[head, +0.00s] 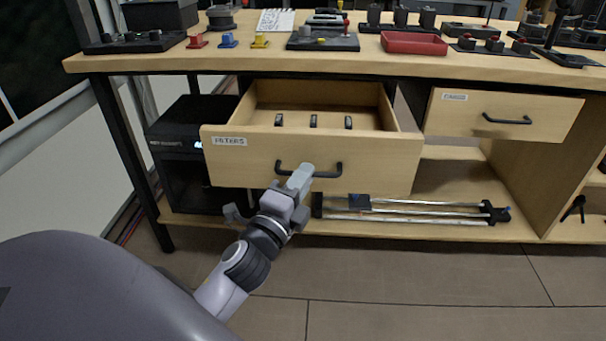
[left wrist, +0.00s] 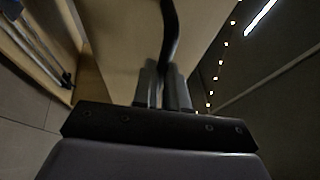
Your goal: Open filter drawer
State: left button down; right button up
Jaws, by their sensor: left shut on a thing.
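The filter drawer (head: 240,158), labelled "FILTERS", is pulled out from under the workbench, and its inside shows. Several small dark upright filters stand in it. Its black bar handle (head: 327,171) is on the front panel. My left gripper (head: 299,178) is shut on this handle, about at its middle. In the left wrist view the fingers (left wrist: 165,88) close around the dark handle (left wrist: 171,35), with the wooden drawer front (left wrist: 115,35) beyond. My right gripper is in neither view.
A second drawer (head: 460,112) at the right looks shut or nearly so. The bench top (head: 330,63) holds a red tray (head: 413,43) and several small parts. A black box-shaped machine (head: 175,150) stands left of the drawer. Metal rods (head: 420,210) lie on the shelf below. The floor in front is clear.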

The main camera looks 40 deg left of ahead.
pick_arm(q)
jog(key=shift+s+d, duration=0.1)
dwell(0.3)
jog(key=c, duration=1.2)
grip_release()
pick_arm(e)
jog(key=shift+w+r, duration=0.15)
pick_arm(q)
jog(key=shift+b+v, duration=0.4)
jog(key=shift+v, duration=3.2)
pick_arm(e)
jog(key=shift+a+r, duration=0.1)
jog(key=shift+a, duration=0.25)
